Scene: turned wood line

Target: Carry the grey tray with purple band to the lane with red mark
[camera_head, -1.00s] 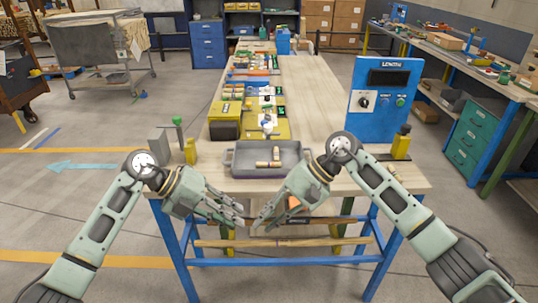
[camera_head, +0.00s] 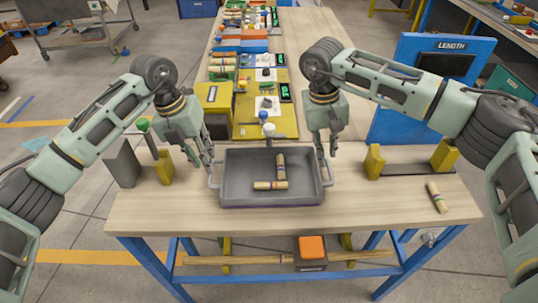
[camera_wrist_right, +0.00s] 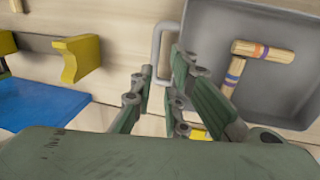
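The grey tray (camera_head: 232,196) sits at the table's front edge, with a thin purple line low on its front wall. Two wooden pieces with coloured bands lie in it. My left gripper (camera_head: 208,164) points down at the tray's left handle, its fingers seeming slightly apart. My right gripper (camera_head: 325,162) points down at the right handle. In the right wrist view, the fingers of my right gripper (camera_wrist_right: 162,75) are apart, with the tray handle (camera_wrist_right: 157,45) between their tips. I cannot make out a red lane mark.
Yellow brackets stand left (camera_head: 163,167) and right (camera_head: 375,161) of the tray. A blue LENGTH panel (camera_head: 405,123) is at the right. A loose banded wooden piece (camera_head: 437,197) lies front right. Yellow stations (camera_head: 248,112) with several parts stand behind the tray.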

